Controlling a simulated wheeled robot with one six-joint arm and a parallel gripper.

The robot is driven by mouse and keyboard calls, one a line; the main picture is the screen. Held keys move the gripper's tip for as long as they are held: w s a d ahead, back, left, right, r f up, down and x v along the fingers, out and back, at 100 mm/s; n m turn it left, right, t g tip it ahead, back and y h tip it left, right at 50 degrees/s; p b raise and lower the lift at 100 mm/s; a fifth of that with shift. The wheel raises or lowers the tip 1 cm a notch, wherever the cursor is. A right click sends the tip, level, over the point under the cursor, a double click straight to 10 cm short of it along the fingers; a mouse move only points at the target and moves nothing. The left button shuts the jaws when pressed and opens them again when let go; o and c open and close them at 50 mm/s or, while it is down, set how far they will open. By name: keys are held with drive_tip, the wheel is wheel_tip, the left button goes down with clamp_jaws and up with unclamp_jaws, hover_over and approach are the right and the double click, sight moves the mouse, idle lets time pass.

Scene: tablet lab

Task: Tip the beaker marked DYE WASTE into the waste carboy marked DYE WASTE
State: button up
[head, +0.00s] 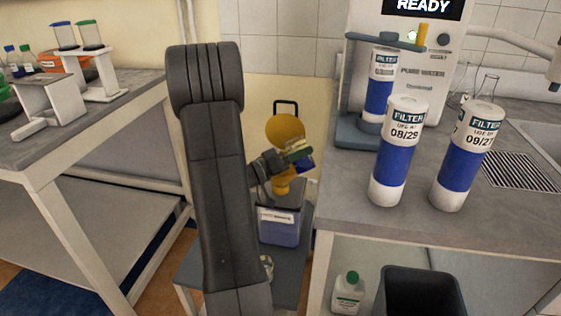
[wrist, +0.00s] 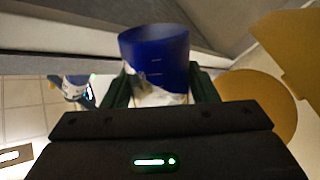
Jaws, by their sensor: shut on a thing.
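My gripper (head: 297,155) is shut on a beaker with blue contents (wrist: 155,55), also in the head view (head: 305,167). In the wrist view the fingers (wrist: 160,88) grip its sides, and a pale label shows low on it, unreadable. I cannot tell how far it is tilted. The waste carboy (head: 279,228), with violet-blue liquid and a label too small to read, stands on a low grey stand. A yellow funnel (head: 285,128) sits above it, also in the wrist view (wrist: 255,98). In the head view the gripper and beaker overlap the funnel; no pouring shows.
A grey bench (head: 345,225) at right bears filter cartridges (head: 400,150) and a water unit (head: 440,85). A black bin (head: 422,290) and a white bottle (head: 347,292) stand below it. A table (head: 140,92) stands at left. The carboy's stand (head: 290,275) sits in the gap between.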

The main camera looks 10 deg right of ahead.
sight(287, 149)
drive_tip(key=shift+r+n, duration=0.3)
drive_tip(key=shift+n, duration=0.2)
drive_tip(key=shift+f+n+t, duration=0.4)
drive_tip(key=shift+f+n, duration=0.1)
drive_tip(key=shift+n, duration=0.5)
drive_tip(key=shift+r+n+t+p, duration=0.3)
drive_tip(key=shift+r+n+p, duration=0.1)
drive_tip(key=shift+n+p, duration=0.35)
drive_tip(key=shift+n, duration=0.25)
drive_tip(key=shift+w+f+n+t, duration=0.1)
drive_tip(key=shift+f+n+t, duration=0.1)
drive_tip(key=shift+n, duration=0.4)
drive_tip(key=shift+f+n+t, duration=0.1)
drive_tip(key=shift+n+t, duration=0.1)
drive_tip(key=shift+n, duration=0.4)
drive_tip(key=shift+w+a+r+n+p, duration=0.25)
drive_tip(key=shift+w+n+p, duration=0.15)
drive_tip(key=shift+n+p, duration=0.15)
drive_tip(key=shift+w+a+r+n+t+p, duration=0.15)
drive_tip(key=shift+w+a+n+t+p, duration=0.05)
drive_tip(key=shift+w+n+t+p, duration=0.3)
drive_tip(key=shift+s+r+n+p, duration=0.25)
drive_tip(key=shift+n+p, duration=0.4)
drive_tip(key=shift+p, duration=0.25)
drive_tip(key=shift+w+r+n+t+y+p, duration=0.2)
drive_tip(key=shift+r+n+t+p, duration=0.15)
drive_tip(key=shift+n+p, duration=0.65)
drive_tip(key=shift+w+r+n+t+y+p, duration=0.1)
drive_tip(key=shift+r+n+t+y+p, duration=0.2)
drive_tip(key=shift+n+p, duration=0.7)
